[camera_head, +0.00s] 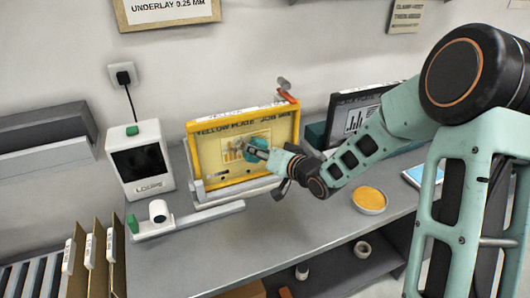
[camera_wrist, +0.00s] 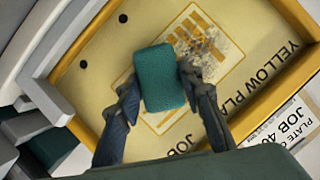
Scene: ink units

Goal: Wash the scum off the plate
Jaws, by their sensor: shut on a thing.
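The yellow plate (camera_head: 225,172) stands upright in a yellow-orange frame on the bench; it fills much of the wrist view (camera_wrist: 110,60). Its face carries a printed chart panel and lettering. Dark grey speckled scum (camera_wrist: 207,48) lies on the panel's upper part in the wrist view, just right of the sponge. My gripper (camera_wrist: 158,80) is shut on a teal sponge (camera_wrist: 160,92), one finger on each side. In the head view the sponge (camera_head: 257,146) is at the plate's right half, partly hidden by my fingers. I cannot tell whether it touches the plate.
A white device with a dark screen (camera_head: 138,160) stands left of the frame. A white rail (camera_head: 190,221) lies in front of it. A bowl of yellow stuff (camera_head: 369,199) stands on the right of the bench. A dark panel with a chart (camera_head: 352,115) is behind my arm.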

